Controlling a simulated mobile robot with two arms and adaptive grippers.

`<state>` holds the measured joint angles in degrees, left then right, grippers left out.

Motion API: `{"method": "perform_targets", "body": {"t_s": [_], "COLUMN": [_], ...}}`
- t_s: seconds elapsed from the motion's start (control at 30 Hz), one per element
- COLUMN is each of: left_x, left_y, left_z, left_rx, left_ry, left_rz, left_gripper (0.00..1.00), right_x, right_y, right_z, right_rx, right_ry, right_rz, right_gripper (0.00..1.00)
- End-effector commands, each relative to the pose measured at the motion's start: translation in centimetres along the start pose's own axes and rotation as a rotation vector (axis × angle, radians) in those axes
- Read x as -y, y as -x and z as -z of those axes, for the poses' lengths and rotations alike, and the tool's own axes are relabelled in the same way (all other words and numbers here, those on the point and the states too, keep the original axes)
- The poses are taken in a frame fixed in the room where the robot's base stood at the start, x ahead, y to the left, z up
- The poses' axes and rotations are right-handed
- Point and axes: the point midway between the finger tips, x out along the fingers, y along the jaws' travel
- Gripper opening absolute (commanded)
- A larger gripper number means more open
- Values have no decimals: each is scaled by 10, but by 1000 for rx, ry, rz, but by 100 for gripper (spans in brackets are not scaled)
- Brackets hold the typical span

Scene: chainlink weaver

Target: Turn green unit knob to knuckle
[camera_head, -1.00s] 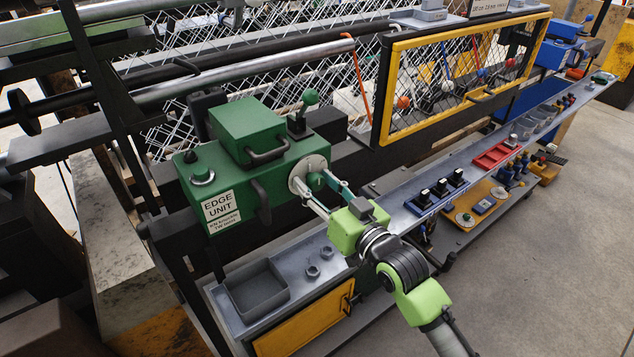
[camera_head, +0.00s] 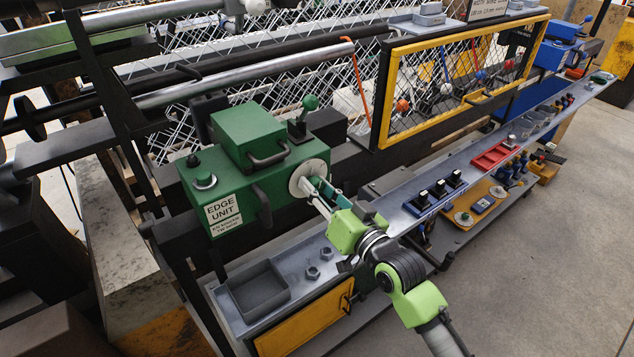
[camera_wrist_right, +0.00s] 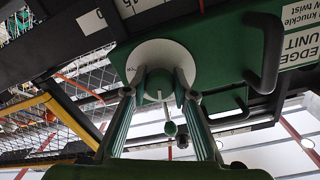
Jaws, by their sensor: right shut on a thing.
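The green EDGE UNIT box (camera_head: 215,205) stands left of centre in the head view, with a round white dial plate (camera_head: 311,170) on its right face. My right gripper (camera_head: 311,187) reaches this plate from the lower right and is shut on the green knob. In the right wrist view the fingertips (camera_wrist_right: 160,82) close on both sides of the small knob (camera_wrist_right: 158,90) in front of the white plate (camera_wrist_right: 160,58). The fingers largely hide the knob in the head view. I cannot read its pointer setting. My left gripper is not in view.
A dark handle (camera_head: 262,205) sticks out of the box close to the dial, and a green-balled lever (camera_head: 309,104) rises behind it. A grey tray (camera_head: 262,291) and two nuts lie on the metal shelf below. Black switches (camera_head: 437,191) stand to the right.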

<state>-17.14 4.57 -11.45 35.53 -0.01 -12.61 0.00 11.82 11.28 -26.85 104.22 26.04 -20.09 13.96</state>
Motion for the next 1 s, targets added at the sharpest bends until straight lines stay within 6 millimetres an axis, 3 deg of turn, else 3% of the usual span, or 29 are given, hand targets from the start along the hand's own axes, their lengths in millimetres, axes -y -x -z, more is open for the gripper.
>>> {"method": "perform_targets", "body": {"t_s": [0.4,1.0], "left_x": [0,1], "left_y": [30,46], "left_z": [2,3], "left_rx": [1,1], "left_ry": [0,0], "left_rz": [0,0], "left_gripper": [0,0], "right_x": [2,2], "right_y": [0,0], "right_z": [4,3], "right_rx": [14,28], "right_ry": [-393,-762], "right_rz": [-3,-4], "right_gripper": [4,4]}}
